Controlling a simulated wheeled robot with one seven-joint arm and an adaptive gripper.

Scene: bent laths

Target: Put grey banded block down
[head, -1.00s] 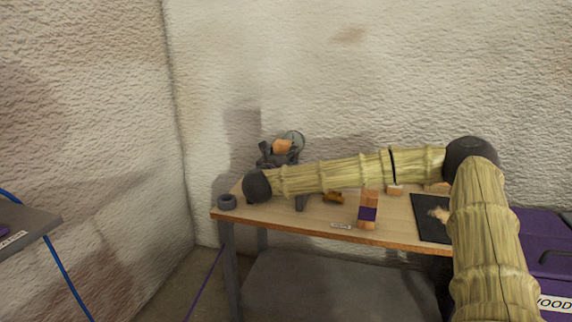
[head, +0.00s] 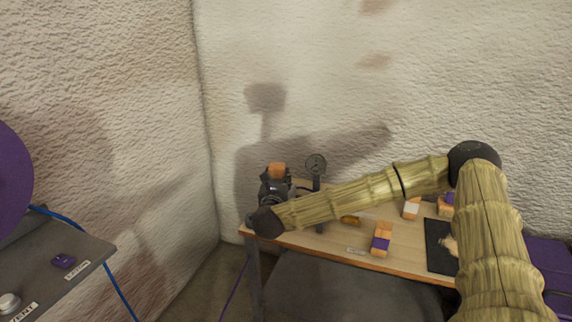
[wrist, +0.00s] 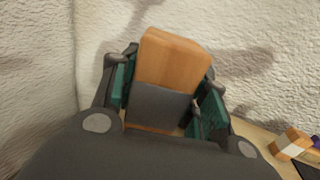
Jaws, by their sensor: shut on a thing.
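The grey banded block (wrist: 172,60) is orange wood with a wide grey band around its middle. My gripper (wrist: 166,97) is shut on it, with teal pads at either side of the band. In the head view, the block's orange top (head: 277,169) shows above my dark gripper (head: 276,186), over the left end of the wooden table (head: 318,238). The block stands up out of the jaws, slightly tilted in the wrist view.
A gauge (head: 316,164) on a dark post stands just right of my gripper. A purple-banded block (head: 381,241), a white-banded block (head: 411,208), a brownish piece (head: 350,219) and a black mat (head: 438,248) lie farther right. A grey bench (head: 50,277) is at left.

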